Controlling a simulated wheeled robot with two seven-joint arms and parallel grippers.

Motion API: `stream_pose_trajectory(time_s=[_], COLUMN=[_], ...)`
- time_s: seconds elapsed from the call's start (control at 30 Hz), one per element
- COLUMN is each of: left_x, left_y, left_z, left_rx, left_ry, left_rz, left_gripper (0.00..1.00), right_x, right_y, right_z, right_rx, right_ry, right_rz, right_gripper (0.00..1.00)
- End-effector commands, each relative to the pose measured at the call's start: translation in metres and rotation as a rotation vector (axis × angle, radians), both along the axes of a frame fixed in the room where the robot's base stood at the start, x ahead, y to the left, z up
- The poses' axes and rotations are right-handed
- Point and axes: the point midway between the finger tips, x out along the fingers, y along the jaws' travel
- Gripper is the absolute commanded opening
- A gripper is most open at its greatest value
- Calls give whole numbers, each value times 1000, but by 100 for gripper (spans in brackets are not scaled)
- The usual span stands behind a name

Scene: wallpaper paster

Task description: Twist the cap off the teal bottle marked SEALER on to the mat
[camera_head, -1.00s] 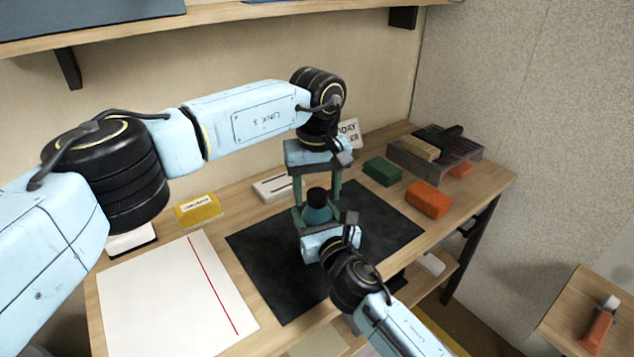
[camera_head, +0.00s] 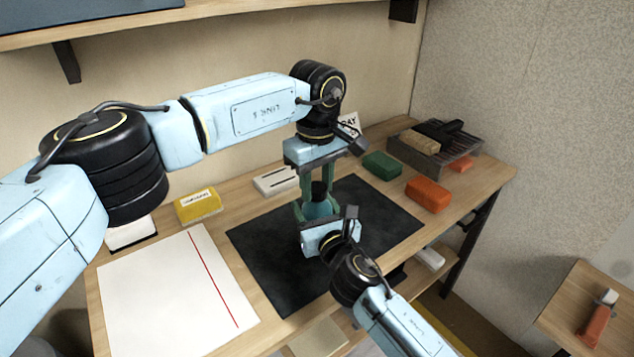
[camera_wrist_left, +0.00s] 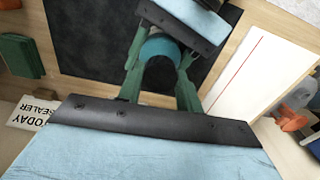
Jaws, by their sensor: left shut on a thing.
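The teal bottle (camera_head: 317,208) stands upright over the dark mat (camera_head: 270,262), with a black cap (camera_head: 319,189) on top. Whether its base touches the mat is hidden by my right gripper. My left gripper (camera_head: 319,186) points straight down from above and is shut on the cap. My right gripper (camera_head: 316,210) reaches in from the front, its green fingers on either side of the bottle body, shut on it. The left wrist view looks down on the teal bottle (camera_wrist_left: 162,47) and the dark cap (camera_wrist_left: 158,76) between my left fingers. No marking is readable on the bottle.
A card (camera_wrist_left: 32,112) reading TODAY SEALER stands behind. Green (camera_head: 382,166) and orange (camera_head: 428,195) blocks and a slatted tray (camera_head: 462,160) are at right. A white sheet with a red line (camera_head: 165,300) and a yellow block (camera_head: 198,207) are at left. The mat around the bottle is bare.

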Motion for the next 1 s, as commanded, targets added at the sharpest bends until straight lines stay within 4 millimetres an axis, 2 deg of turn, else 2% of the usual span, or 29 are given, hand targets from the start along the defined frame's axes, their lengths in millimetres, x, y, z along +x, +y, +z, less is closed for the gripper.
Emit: stream_pose_trajectory(time_s=[1.0], left_x=[-1], left_y=[0], left_z=[1], left_rx=[-1], left_ry=[0], left_rz=[1962], left_gripper=[8], right_x=[0], right_y=[0], right_z=[-2], right_rx=[-1], right_ry=[4], right_rz=[-1], right_gripper=[0])
